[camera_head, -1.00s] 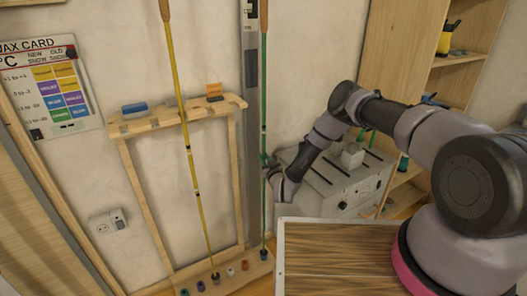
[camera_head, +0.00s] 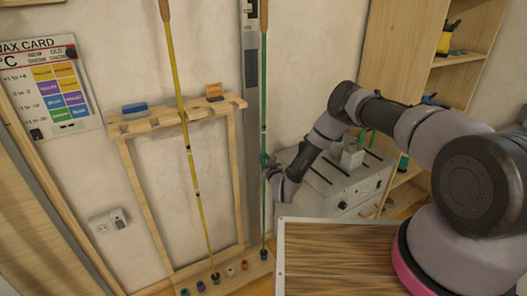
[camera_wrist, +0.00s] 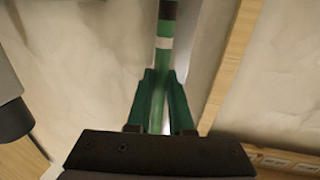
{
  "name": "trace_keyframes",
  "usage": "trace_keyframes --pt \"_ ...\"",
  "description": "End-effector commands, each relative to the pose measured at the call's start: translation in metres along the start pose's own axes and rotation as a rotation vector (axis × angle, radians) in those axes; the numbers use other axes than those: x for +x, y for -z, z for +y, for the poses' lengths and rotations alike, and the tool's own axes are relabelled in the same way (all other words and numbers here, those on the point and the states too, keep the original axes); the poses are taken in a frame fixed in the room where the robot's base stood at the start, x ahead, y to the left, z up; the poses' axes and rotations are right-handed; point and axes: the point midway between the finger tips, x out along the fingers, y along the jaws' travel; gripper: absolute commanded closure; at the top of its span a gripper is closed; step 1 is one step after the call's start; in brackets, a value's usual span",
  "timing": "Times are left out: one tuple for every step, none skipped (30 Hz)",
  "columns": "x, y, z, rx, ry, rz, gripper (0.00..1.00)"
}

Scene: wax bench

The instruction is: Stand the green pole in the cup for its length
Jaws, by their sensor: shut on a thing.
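The green pole (camera_head: 263,110) stands nearly upright in front of the grey wall column, its cork grip at the top cut off by the picture edge. My gripper (camera_head: 267,162) is shut on it at about mid-length. In the wrist view the green fingers (camera_wrist: 161,100) press the pole (camera_wrist: 163,62) from both sides, below a white band. The pole's lower end is at a small dark blue cup (camera_head: 264,255) at the right end of the rack's base board. Whether the tip is inside the cup or just over it, I cannot tell.
The wooden rack (camera_head: 175,122) holds a yellow pole (camera_head: 187,135) that leans to the left of the green one. Several small coloured cups line its base board (camera_head: 240,279). A grey cabinet (camera_head: 345,185) and a wooden-topped bench (camera_head: 335,255) stand close on the right.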

Motion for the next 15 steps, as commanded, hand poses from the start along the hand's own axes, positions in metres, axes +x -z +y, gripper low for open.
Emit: trace_keyframes --pt "0.000 0.002 0.000 0.000 0.000 0.001 1.00" --pt "0.000 0.003 0.000 0.000 0.000 0.001 1.00" --pt "0.000 0.005 0.000 0.000 0.000 0.001 1.00" --pt "0.000 0.007 0.000 0.000 0.000 0.001 1.00" --pt "0.001 0.009 0.000 0.000 0.000 0.002 1.00" --pt "0.001 0.012 0.000 -0.001 0.000 0.002 1.00" --pt "0.001 0.014 0.000 -0.001 0.000 0.002 1.00" --pt "0.001 0.015 0.000 0.000 0.000 0.002 1.00" --pt "0.001 0.018 0.000 0.000 0.001 0.002 1.00" --pt "0.000 0.019 0.000 0.000 0.001 0.002 1.00" --pt "0.000 0.021 0.000 0.000 0.001 0.001 1.00" --pt "0.000 0.024 0.000 0.000 0.001 0.002 1.00" --pt "0.001 0.025 0.000 0.000 0.000 0.002 1.00" --pt "0.001 0.027 0.000 0.001 0.000 0.002 1.00" --pt "0.001 0.030 0.000 0.001 0.000 0.002 1.00"
